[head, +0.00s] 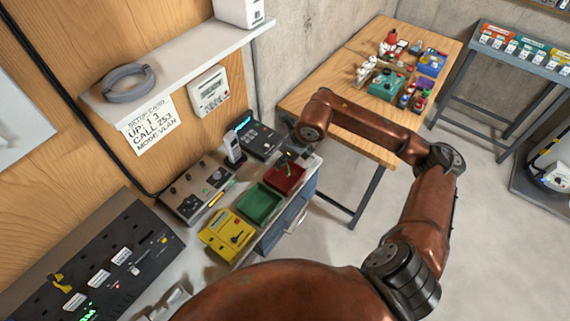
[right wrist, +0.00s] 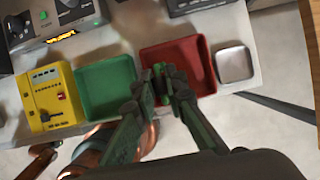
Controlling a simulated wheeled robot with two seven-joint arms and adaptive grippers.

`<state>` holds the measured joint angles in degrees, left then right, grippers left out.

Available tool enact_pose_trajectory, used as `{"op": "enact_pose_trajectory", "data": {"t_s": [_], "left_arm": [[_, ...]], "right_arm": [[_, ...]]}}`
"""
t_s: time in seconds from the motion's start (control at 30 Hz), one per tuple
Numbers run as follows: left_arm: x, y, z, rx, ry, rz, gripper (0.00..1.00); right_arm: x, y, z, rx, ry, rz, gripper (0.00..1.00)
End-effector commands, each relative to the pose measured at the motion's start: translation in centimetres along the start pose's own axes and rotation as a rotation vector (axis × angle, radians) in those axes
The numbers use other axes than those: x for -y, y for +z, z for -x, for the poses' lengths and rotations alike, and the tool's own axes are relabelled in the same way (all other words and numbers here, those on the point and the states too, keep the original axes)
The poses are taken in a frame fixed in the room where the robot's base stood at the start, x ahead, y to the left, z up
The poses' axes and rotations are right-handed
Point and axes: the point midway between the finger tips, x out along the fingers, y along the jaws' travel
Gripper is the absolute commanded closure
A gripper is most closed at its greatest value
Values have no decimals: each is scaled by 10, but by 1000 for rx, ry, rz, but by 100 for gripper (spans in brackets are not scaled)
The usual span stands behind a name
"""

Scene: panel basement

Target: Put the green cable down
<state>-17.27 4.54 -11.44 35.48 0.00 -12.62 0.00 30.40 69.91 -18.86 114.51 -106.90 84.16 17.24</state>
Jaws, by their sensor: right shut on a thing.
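My right gripper (head: 290,155) is over the red tray (head: 286,178) at the far end of the bench. In the right wrist view its fingertips (right wrist: 160,86) are closed together above the red tray (right wrist: 200,56). They are shut on the green cable (right wrist: 157,74), of which only a small dark green piece shows between the tips. The fingers hide the rest, and I cannot tell if it touches the tray floor. The green tray (head: 260,204) beside the red one looks empty. My left gripper is not in view.
A yellow meter (head: 227,234) stands left of the green tray. A small metal dish (right wrist: 235,63) is right of the red tray. A grey control box (head: 194,189) and a handset (head: 234,148) are behind the trays. A wooden table (head: 345,62) with several items is at the back.

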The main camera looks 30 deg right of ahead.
Motion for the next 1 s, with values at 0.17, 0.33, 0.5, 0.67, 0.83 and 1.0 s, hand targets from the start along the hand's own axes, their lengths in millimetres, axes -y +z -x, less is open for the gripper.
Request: {"op": "enact_pose_trajectory", "data": {"t_s": [0.17,0.33,0.5,0.67,0.83,1.0], "left_arm": [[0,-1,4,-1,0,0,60],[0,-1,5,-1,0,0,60],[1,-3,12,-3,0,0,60],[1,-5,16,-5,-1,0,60],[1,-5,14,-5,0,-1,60],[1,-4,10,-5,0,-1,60]], "right_arm": [[16,-2,-19,0,0,-4,100],[21,-3,-27,0,1,-3,100],[25,-10,-47,-2,3,-3,100],[26,-14,-61,2,-1,-1,100],[26,-15,-61,2,-1,0,100],[26,-17,-66,1,-1,-1,100]]}}
